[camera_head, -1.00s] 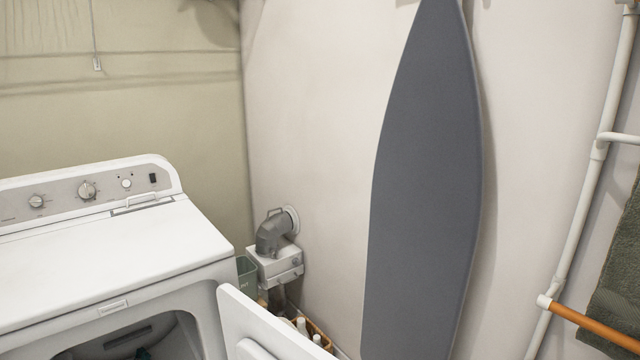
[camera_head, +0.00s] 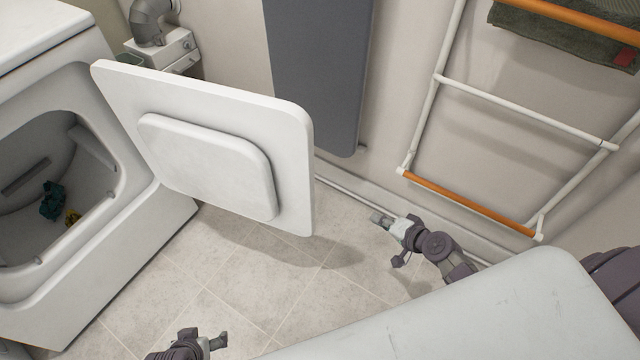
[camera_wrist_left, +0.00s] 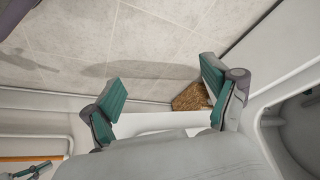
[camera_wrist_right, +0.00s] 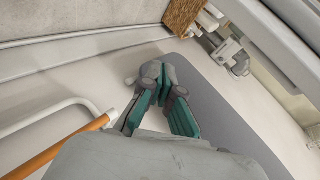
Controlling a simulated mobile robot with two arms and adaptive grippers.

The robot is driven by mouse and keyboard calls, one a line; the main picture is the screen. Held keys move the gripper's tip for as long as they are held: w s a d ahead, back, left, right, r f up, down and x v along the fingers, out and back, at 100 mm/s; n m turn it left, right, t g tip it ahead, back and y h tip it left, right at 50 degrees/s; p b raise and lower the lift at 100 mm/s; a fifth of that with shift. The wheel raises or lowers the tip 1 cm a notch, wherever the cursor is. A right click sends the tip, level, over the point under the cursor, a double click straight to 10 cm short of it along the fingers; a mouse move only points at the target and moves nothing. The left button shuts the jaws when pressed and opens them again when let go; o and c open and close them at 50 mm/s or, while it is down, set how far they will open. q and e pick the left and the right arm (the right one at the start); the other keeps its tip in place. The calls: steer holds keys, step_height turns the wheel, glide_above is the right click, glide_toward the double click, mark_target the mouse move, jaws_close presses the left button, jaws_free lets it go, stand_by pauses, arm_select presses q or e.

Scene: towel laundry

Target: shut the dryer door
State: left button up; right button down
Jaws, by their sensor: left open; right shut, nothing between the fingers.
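The dryer (camera_head: 130,245) stands at the left of the head view with its front opening showing. Its white door (camera_head: 290,130) stands wide open, swung out from the dryer front, its inner raised panel (camera_head: 205,165) facing me. Dark teal and yellow cloth (camera_head: 53,200) lies inside the drum. My left gripper (camera_head: 218,342) is at the bottom edge, open, below and apart from the door in the picture. Its two spread fingers show in the left wrist view (camera_wrist_left: 158,88). My right gripper (camera_head: 380,219) is shut and empty, right of the door's free edge, apart from it.
A grey ironing board (camera_head: 318,75) leans on the wall behind the door. A white rack with orange rungs (camera_head: 470,203) stands at the right, a dark towel (camera_head: 565,35) on it. A vent box (camera_head: 165,50) sits behind the dryer. Tiled floor (camera_head: 240,265) below the door is clear.

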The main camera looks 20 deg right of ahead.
arm_select(q)
step_height(320, 180, up, 11)
steer(key=t+b, duration=0.2)
steer(key=b, duration=0.4)
arm_select(e)
steer(key=w+a+r+m+t+y, duration=0.1)
steer(key=w+a+r+t+y, duration=0.15)
steer(key=r, duration=0.65)
steer(key=w+a+r+m+t+y, duration=0.1)
steer(key=w+a+r+t+y, duration=0.15)
steer(key=r, duration=0.65)
arm_select(q)
steer(key=s+a+g+p, duration=0.2)
steer(key=s+g, duration=0.1)
steer(key=s, duration=0.2)
steer(key=shift+s+a+f, duration=0.2)
steer(key=shift+s+f, duration=0.05)
steer(key=shift+f, duration=0.2)
arm_select(e)
steer(key=w+a, duration=0.4)
steer(key=a, duration=0.3)
steer(key=shift+w+a+g+y, duration=0.3)
steer(key=shift+w, duration=0.1)
steer(key=shift+s+a+f, duration=0.1)
